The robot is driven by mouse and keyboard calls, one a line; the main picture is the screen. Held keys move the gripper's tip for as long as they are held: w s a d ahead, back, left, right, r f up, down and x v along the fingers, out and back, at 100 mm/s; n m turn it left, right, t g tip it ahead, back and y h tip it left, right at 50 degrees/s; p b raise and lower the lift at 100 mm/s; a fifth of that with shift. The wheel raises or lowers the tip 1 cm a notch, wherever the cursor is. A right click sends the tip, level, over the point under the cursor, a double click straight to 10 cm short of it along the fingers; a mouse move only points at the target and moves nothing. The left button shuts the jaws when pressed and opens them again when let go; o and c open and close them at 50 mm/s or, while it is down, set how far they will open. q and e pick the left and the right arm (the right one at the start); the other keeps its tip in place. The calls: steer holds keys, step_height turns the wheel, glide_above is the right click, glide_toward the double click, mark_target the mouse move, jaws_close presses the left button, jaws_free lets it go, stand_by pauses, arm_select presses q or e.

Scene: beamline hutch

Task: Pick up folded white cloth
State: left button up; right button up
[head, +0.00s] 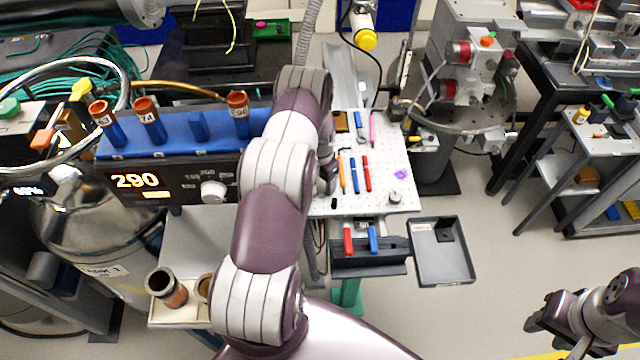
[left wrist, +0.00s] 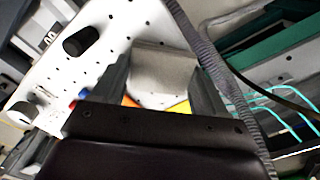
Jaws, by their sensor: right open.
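A folded off-white cloth (left wrist: 160,72) shows in the left wrist view, lying between the two fingers of my left gripper (left wrist: 165,80). It spans most of the gap, and whether both fingers press on it is not clear. In the head view my left gripper (head: 327,178) is low at the left side of the white perforated board (head: 395,190), partly behind my arm. The cloth is hidden there. My right gripper (head: 545,325) is open and empty at the lower right, far from the board.
Orange, blue and red pens (head: 355,175) lie on the board beside my left gripper. A dark tray (head: 443,280) and a black holder (head: 368,262) with red and blue pieces stand in front. A grey ribbed hose (left wrist: 197,50) runs close to the left gripper's fingers.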

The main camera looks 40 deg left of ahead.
mark_target(323, 182)
arm_select(q)
steer(key=shift+c, duration=0.4)
steer(key=shift+r, duration=0.25)
steer(key=r, duration=0.1)
steer(key=r+b, duration=0.2)
steer(key=shift+w+d+r, duration=0.3)
steer(key=shift+r, duration=0.05)
steer(key=w+d+r+b, duration=0.3)
steer(key=w+d+r, duration=0.3)
steer(key=d, duration=0.3)
steer(key=shift+w+r+b, duration=0.15)
steer(key=shift+r+b, duration=0.15)
steer(key=shift+r, duration=0.15)
steer(key=shift+o, duration=1.2)
steer(key=shift+a, duration=0.1)
steer(key=shift+c, duration=0.4)
